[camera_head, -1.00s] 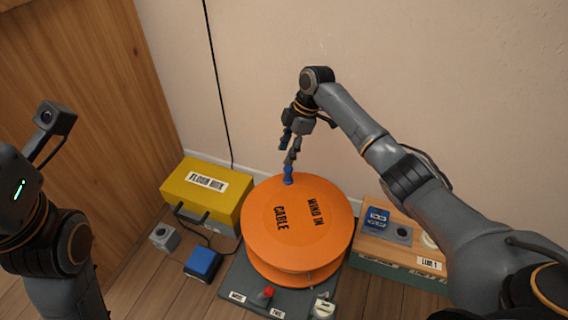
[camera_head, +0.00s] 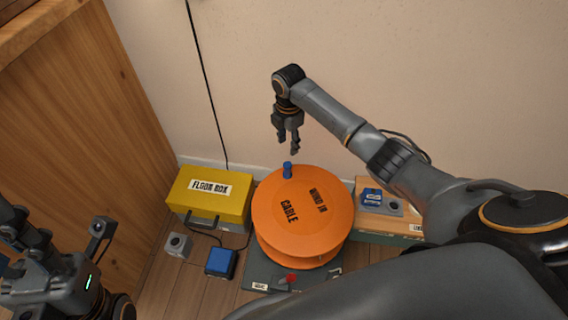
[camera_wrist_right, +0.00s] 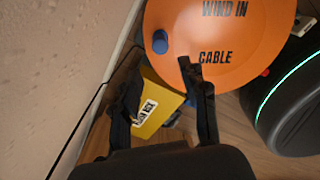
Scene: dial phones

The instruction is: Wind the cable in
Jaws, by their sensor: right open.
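The orange cable reel (camera_head: 302,235), marked "WIND IN CABLE", lies flat on a dark grey base (camera_head: 262,272). A blue crank knob (camera_head: 287,170) stands upright at its far rim; it also shows in the right wrist view (camera_wrist_right: 160,41). My right gripper (camera_head: 288,147) is open and empty just above the knob, apart from it. Its spread fingers show in the right wrist view (camera_wrist_right: 160,85). A black cable (camera_head: 208,80) hangs down the wall behind the yellow floor box (camera_head: 190,200). My left arm is at the lower left; its finger state is unclear.
A blue-topped block (camera_head: 221,262) and a small grey box (camera_head: 177,246) sit left of the reel. A red lever (camera_head: 290,278) is on the base's front. A wooden-topped box (camera_head: 375,210) is on the right. The wall is close behind, a wooden panel left.

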